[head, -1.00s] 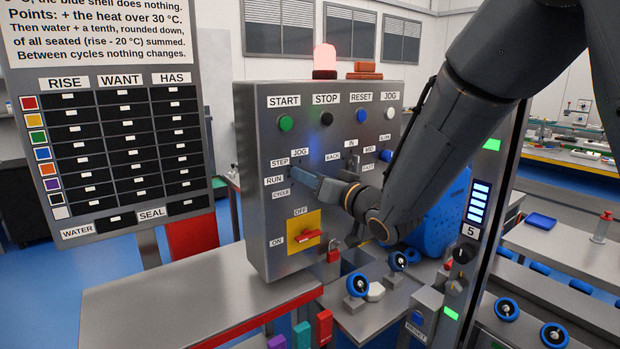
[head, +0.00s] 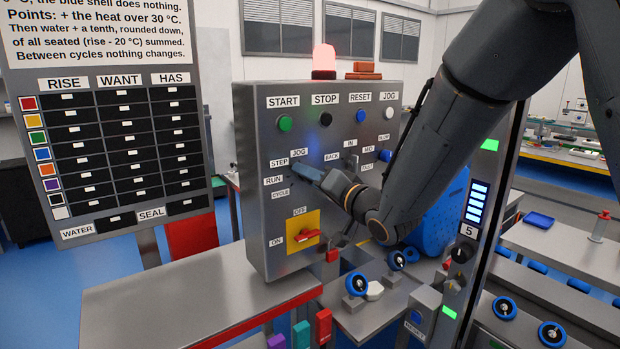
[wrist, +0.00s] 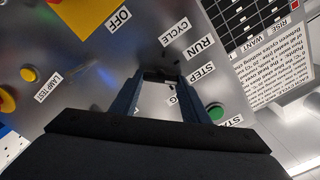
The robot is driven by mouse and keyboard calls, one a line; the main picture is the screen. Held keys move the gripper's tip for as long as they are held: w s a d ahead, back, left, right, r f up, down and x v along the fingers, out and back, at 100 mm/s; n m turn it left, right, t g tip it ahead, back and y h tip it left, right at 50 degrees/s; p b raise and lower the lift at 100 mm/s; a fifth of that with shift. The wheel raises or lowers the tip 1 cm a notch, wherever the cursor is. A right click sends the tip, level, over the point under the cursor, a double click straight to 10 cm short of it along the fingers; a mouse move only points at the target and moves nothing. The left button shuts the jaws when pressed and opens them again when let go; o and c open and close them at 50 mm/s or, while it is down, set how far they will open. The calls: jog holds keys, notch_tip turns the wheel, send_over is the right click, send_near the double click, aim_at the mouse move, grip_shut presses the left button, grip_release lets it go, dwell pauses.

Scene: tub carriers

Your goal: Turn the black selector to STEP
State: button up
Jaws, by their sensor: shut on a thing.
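The black selector (wrist: 158,76) shows as a small dark piece between my fingertips in the wrist view. Its labels, STEP (head: 276,163), RUN (head: 273,180), JOG (head: 298,152) and CYCLE (head: 281,194), are around it on the grey panel (head: 250,225). My gripper (head: 305,172) reaches it from the right, with the two blue-grey fingers (wrist: 160,84) on either side of it. The jaws are shut on the selector. In the head view the fingers hide the selector, and I cannot tell which label it points to.
START, STOP, RESET and JOG buttons run along the panel top, with a green button (head: 285,124) at left. A second selector area lies to the right, partly behind my arm. A red switch (head: 308,234) on a yellow plate sits below. A lit red lamp (head: 324,58) tops the panel.

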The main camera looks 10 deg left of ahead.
jog(key=o, duration=1.1)
jog(key=shift+c, duration=0.2)
jog(key=shift+d, duration=0.1)
jog(key=b+v, duration=0.2)
jog(key=v, duration=0.5)
jog(key=shift+s+d+b, duration=0.2)
jog(key=shift+s+b, duration=0.1)
